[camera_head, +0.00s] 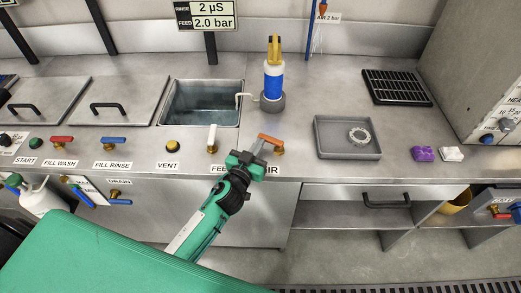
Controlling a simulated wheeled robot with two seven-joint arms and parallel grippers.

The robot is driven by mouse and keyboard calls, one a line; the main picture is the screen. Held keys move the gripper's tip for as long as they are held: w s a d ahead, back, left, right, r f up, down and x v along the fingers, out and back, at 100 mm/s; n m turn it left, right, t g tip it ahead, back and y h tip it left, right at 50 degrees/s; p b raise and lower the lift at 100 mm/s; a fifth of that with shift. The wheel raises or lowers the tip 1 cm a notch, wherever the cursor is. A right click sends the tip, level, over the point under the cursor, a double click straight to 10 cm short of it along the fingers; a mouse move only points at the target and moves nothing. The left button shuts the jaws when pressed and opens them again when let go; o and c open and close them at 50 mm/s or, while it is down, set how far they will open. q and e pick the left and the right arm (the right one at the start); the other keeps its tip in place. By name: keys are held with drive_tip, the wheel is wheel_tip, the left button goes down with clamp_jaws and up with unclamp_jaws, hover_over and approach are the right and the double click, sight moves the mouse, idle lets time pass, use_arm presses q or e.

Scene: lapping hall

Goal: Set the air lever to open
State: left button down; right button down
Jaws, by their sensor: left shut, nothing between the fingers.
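The air lever is the orange handle (268,138) on a brass valve at the bench front, right of the white feed lever (212,136). Its handle points up and left from the valve body (279,150). The label below it is partly covered by my arm and shows only "IR". My left gripper (258,147) is shut and empty, with its fingertips right beside the orange handle's left end. I cannot tell whether they touch it. My right gripper is not in view.
A sink (203,101) lies behind the levers. A blue-and-white bottle (273,80) stands beyond the air lever. A grey tray (347,149) with a ring (359,136) sits to the right, then purple (423,154) and white (452,154) blocks. A vent knob (172,146) is to the left.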

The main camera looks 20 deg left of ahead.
use_arm(q)
drive_tip(key=shift+w+a, duration=0.1)
drive_tip(key=shift+w, duration=0.3)
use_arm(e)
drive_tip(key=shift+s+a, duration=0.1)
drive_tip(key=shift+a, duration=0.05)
use_arm(q)
drive_tip(key=shift+w+a, duration=0.1)
drive_tip(key=shift+w, duration=0.1)
drive_tip(key=shift+a+f, duration=0.1)
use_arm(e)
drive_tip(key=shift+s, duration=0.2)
